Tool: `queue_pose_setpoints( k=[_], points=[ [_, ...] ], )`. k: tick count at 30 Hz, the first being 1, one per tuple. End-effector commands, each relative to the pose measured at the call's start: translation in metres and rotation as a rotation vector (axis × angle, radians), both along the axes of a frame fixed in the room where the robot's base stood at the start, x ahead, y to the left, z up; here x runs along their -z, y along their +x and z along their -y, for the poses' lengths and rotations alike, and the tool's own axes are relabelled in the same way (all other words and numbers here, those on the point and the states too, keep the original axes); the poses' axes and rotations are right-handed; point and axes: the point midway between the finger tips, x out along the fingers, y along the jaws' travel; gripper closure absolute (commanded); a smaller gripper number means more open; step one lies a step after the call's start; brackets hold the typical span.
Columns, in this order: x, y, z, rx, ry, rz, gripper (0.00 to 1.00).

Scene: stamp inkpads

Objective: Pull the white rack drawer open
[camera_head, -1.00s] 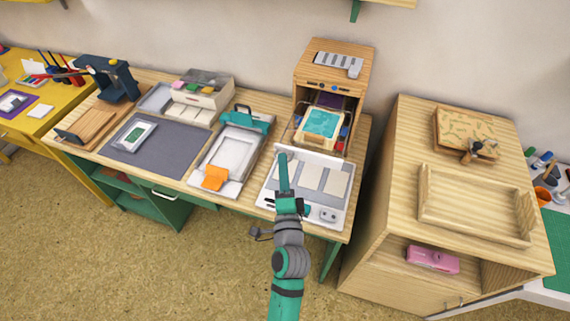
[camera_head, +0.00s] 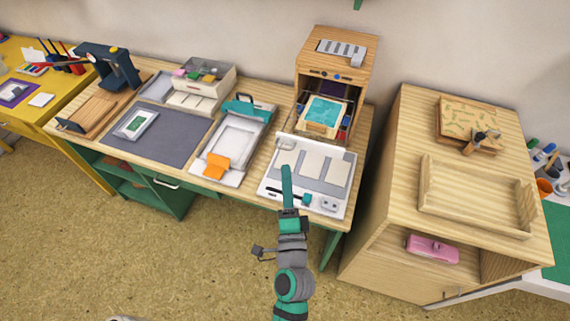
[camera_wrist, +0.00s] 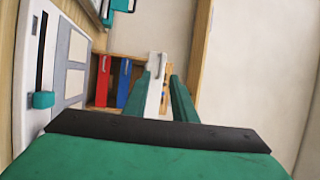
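In the wrist view a narrow white rack front (camera_wrist: 155,72) with a grey handle shows beside a blue one (camera_wrist: 125,82) and a red one (camera_wrist: 103,80), in a wooden frame. My gripper (camera_wrist: 165,82) has its two teal fingers apart. The white front shows between them in the picture, and I see no clear contact. In the head view my gripper (camera_head: 287,172) is over the white light-panel board, in front of the wooden cabinet (camera_head: 301,74).
The white board (camera_head: 266,190) with pale panels lies below my gripper. A white tray with an orange tab (camera_head: 216,164) is to the left. A wooden side cabinet (camera_head: 400,145) stands to the right.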

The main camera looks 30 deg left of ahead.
Motion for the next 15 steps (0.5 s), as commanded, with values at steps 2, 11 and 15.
queue_pose_setpoints(
  k=[2, 11, 15],
  points=[
    [0.002, -0.011, 0.004, -0.005, -0.002, -0.002, 0.76],
    [0.004, -0.029, 0.013, -0.007, -0.001, 0.001, 0.76],
    [0.004, -0.031, 0.014, -0.006, 0.0, 0.001, 0.76]
  ],
)
